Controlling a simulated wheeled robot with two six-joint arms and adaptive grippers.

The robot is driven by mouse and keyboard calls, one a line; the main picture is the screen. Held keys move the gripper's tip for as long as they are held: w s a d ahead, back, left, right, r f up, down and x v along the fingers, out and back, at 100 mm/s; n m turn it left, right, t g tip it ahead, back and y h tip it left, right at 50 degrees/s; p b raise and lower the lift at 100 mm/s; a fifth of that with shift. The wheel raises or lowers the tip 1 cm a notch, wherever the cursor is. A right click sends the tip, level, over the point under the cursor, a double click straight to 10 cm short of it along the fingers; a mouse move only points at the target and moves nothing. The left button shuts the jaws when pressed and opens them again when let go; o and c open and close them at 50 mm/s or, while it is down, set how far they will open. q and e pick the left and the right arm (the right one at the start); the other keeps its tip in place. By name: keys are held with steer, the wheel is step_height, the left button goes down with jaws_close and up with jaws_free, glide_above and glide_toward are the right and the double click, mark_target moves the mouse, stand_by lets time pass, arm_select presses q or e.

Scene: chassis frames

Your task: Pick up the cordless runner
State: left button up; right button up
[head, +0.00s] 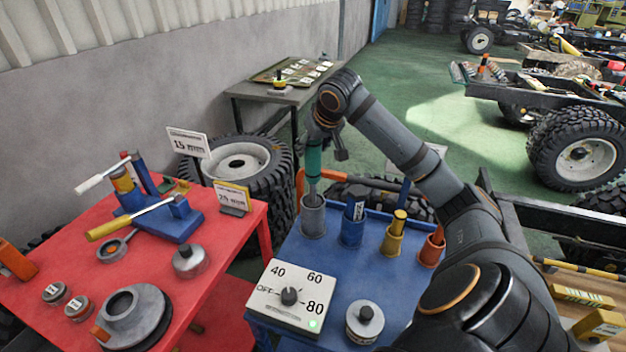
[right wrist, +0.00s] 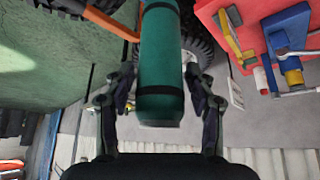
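The teal-green cylindrical tool, which I take to be the cordless runner (head: 314,160), stands upright with its lower end in a grey cup (head: 312,218) at the back left of the blue cart. My right gripper (head: 326,142) is at its upper part. In the right wrist view the runner (right wrist: 162,60) has black bands and lies between the two fingers (right wrist: 161,76) of my right gripper. The fingertips are close to its sides; whether they press on it is unclear. My left gripper does not show.
Blue (head: 353,206), yellow (head: 394,234) and orange (head: 432,246) holders stand beside the cup on the blue cart (head: 345,275). A dial box (head: 290,297) and a grey knobbed weight (head: 365,322) sit in front. A red table (head: 225,262) with tools is at left, a tyre (head: 240,165) behind.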

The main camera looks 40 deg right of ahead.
jaws_close()
stand_by(0.3)
